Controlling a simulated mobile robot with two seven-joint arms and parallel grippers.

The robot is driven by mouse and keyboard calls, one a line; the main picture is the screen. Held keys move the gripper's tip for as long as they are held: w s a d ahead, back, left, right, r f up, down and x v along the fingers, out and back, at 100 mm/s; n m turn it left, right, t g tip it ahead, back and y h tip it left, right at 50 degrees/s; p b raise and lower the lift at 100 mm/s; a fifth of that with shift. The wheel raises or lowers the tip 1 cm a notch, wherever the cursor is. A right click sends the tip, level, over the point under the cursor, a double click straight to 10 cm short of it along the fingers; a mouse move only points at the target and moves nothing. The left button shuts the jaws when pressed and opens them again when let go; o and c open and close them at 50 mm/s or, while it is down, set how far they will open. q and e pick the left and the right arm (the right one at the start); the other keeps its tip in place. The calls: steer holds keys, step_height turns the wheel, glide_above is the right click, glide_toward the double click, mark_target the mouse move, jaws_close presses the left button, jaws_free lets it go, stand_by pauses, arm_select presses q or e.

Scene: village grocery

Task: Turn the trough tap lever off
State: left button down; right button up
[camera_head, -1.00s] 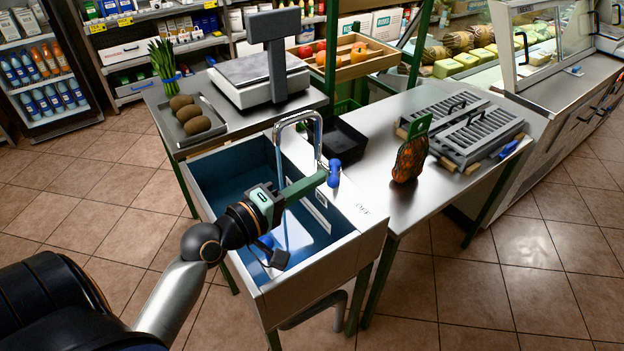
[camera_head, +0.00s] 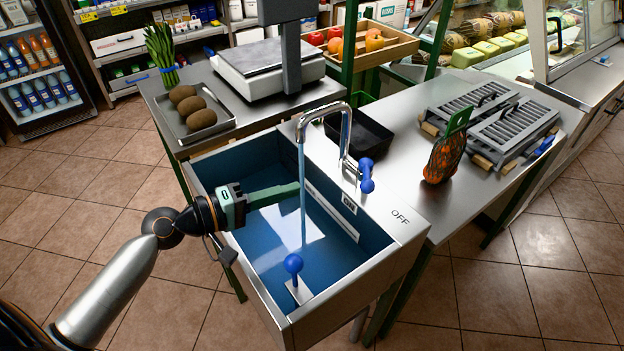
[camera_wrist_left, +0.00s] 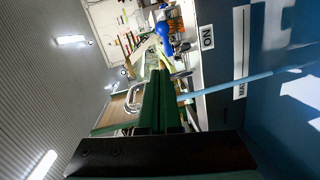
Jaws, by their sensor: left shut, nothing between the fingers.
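The chrome tap (camera_head: 345,130) arches over the blue-lined trough (camera_head: 340,262), and water (camera_head: 302,205) runs from its spout. Its blue lever (camera_head: 366,175) stands at the tap's base, by the ON label and short of the OFF label (camera_head: 400,216). My left gripper (camera_head: 298,188) is shut and empty, its green fingers over the trough, reaching the water stream in the picture, left of and apart from the lever. In the left wrist view the fingers (camera_wrist_left: 160,78) point towards the blue lever (camera_wrist_left: 164,38), with the ON label (camera_wrist_left: 207,37) beside it. My right gripper is out of view.
A blue ball knob (camera_head: 293,264) on a small plate shows at the trough's near side. A black tray (camera_head: 358,135), a netted orange bag (camera_head: 445,156) and grill grates (camera_head: 505,125) sit on the counter to the right. A scale (camera_head: 275,70) stands behind.

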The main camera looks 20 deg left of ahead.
arm_select(q)
steer(key=a, duration=0.1)
steer(key=p, duration=0.2)
glide_toward(364, 177)
steer(key=w+a, duration=0.1)
steer(key=w, duration=0.2)
steer(key=d, duration=0.3)
steer(key=shift+w+d+f+p, duration=0.2)
steer(key=shift+d+p, duration=0.1)
steer(key=shift+d, duration=0.3)
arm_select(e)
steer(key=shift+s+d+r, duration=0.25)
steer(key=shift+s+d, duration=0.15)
